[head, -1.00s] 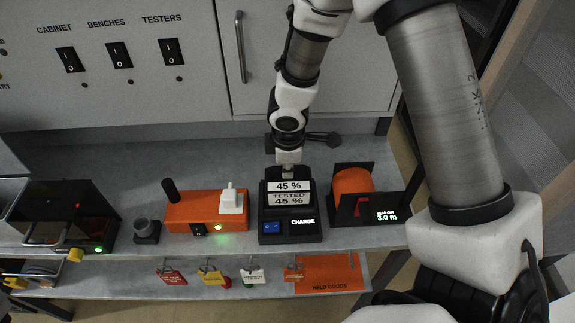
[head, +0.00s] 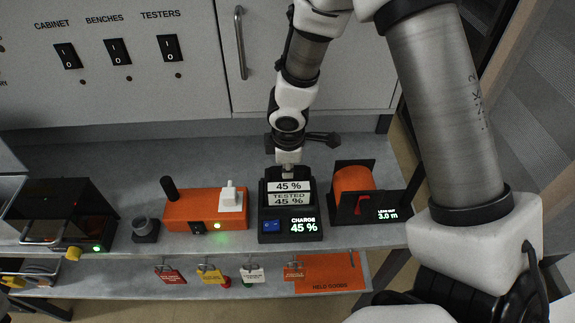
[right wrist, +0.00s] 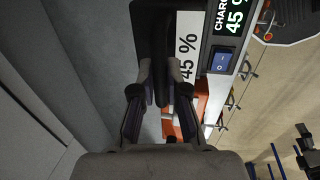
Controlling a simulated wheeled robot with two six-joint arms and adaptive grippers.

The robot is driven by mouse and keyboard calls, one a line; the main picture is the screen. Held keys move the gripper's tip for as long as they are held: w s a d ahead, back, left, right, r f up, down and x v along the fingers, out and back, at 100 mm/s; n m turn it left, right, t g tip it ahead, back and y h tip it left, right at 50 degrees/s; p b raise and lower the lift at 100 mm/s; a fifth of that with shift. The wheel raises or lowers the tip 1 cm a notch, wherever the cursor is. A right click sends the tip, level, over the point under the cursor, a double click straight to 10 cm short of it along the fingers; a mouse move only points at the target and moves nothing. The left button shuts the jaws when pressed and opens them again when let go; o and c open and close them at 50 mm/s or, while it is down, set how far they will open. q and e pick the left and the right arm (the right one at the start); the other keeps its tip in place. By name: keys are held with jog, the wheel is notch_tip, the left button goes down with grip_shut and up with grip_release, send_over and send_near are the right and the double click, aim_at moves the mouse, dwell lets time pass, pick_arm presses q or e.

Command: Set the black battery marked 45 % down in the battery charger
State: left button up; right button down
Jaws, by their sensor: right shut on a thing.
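The black battery marked 45 % (head: 288,187) sits upright in the battery charger (head: 290,231) on the bench. The charger's display reads CHARGE 45 %. A second label on the battery or charger front reads TESTED 45 %. My right gripper (head: 289,160) comes down from above and is shut on the battery's top part. In the right wrist view the two fingers (right wrist: 160,95) close around a dark part beside the white 45 % label (right wrist: 187,58). The charger's blue switch and lit display (right wrist: 235,18) show beyond. My left gripper is not in view.
An orange box with a white plug (head: 205,209) stands left of the charger. An orange reel in a black stand (head: 354,192), reading 3.0 m, stands close on the right. A black tester-like box (head: 60,215) is at far left. Tags hang under the bench's front edge.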

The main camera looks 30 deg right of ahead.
jog(key=c, duration=1.1)
grip_release()
jog(key=shift+r, duration=0.1)
jog(key=shift+c, duration=0.2)
jog(key=shift+s, duration=0.1)
jog(key=shift+r, duration=0.25)
jog(key=r, duration=0.3)
jog(key=s+r, duration=0.1)
jog(key=r, duration=0.3)
jog(key=a+r, duration=0.1)
jog(key=r, duration=0.3)
jog(key=shift+s+a+r, duration=0.1)
jog(key=shift+s+r, duration=0.05)
jog(key=shift+s, duration=0.25)
